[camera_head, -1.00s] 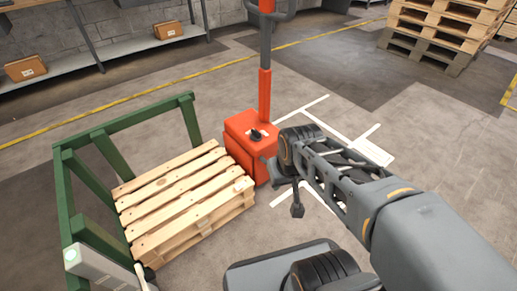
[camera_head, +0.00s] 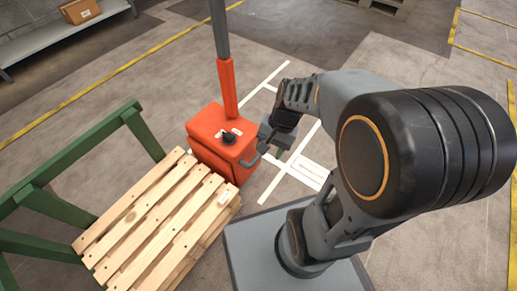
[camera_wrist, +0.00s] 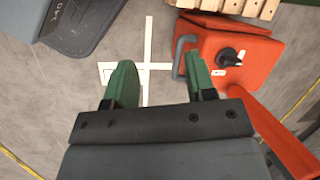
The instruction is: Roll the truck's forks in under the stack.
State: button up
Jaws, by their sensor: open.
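The orange-red pallet truck (camera_head: 218,145) stands upright against the far end of the stack of wooden pallets (camera_head: 160,222). It has a black knob on top, a tall mast and a grey loop handle (camera_head: 250,161) on its side. Its forks are hidden, so I cannot tell how far under the stack they reach. My gripper (camera_head: 272,143) is beside the truck, close to the handle. In the wrist view my gripper (camera_wrist: 161,80) is open with green fingers apart. The handle (camera_wrist: 180,58) shows just beyond the right finger, and the stack's edge (camera_wrist: 230,7) lies at the top.
White floor lines and a label (camera_head: 308,170) lie right of the truck. A shelf with a cardboard box (camera_head: 79,11) stands at the back left. The floor behind the truck is clear.

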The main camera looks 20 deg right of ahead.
notch_tip(320, 180, down, 5)
jog(key=w+m+g+y, duration=0.15)
jog(key=m+y, duration=0.25)
jog(key=m, duration=0.4)
jog(key=m+t+y+p, duration=0.2)
jog(key=m+t, duration=1.3)
jog(key=m, duration=1.6)
send_near(260, 155)
jog(key=shift+h, duration=0.3)
jog(key=b+x, duration=0.1)
jog(key=x, duration=0.2)
jog(key=b+x, duration=0.1)
jog(key=x, duration=0.3)
jog(key=b+x, duration=0.1)
jog(key=x, duration=0.2)
jog(key=shift+w+a+f+b, duration=0.1)
jog(key=shift+w+f+b, duration=0.2)
jog(key=shift+f+b, duration=0.15)
jog(key=shift+w+a+f+m, duration=0.1)
jog(key=shift+w+a+m, duration=0.2)
jog(key=shift+w+a, duration=0.35)
jog(key=shift+w+d, duration=0.1)
jog(key=shift+d, duration=0.05)
grip_shut()
